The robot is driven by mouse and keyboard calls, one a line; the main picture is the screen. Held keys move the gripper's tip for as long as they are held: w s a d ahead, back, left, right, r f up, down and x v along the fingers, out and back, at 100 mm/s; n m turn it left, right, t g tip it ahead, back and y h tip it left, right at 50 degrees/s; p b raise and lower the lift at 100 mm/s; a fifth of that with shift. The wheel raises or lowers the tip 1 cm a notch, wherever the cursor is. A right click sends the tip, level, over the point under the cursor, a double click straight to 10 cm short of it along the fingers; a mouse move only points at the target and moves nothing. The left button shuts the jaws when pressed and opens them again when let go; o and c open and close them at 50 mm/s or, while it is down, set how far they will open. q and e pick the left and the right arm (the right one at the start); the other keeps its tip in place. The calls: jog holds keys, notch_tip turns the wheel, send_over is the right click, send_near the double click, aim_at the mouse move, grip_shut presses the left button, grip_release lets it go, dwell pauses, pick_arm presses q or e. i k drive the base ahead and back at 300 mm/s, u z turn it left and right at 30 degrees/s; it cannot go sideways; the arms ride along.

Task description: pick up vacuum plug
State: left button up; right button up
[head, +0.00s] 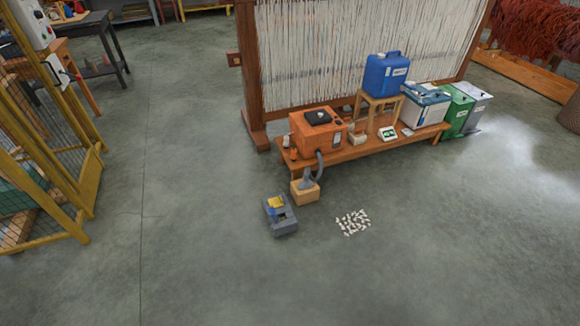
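I cannot make out a vacuum plug for certain. An orange box-shaped machine (318,132) with a black top part stands on the left end of a low wooden bench (370,146). A grey hose (320,165) runs down from it to a grey nozzle (307,180) at a tan block (304,194) on the floor. At the far left, a white box (55,68) on the yellow frame has a dark cord and a small red part; whether a plug is in it is too small to tell. Neither of my grippers is in view.
A grey block (281,222) with yellow and blue parts and a patch of white scraps (353,222) lie on the floor. A yellow mesh cage (45,130) stands left, a loom (340,50) behind the bench. A blue canister (385,74) sits on a stool. Floor between is open.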

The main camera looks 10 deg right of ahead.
aim_at(294, 157)
jog(key=z, duration=0.5)
jog(key=i, duration=0.75)
jog(key=z, duration=0.7)
jog(key=i, duration=1.7)
jog(key=u, duration=0.45)
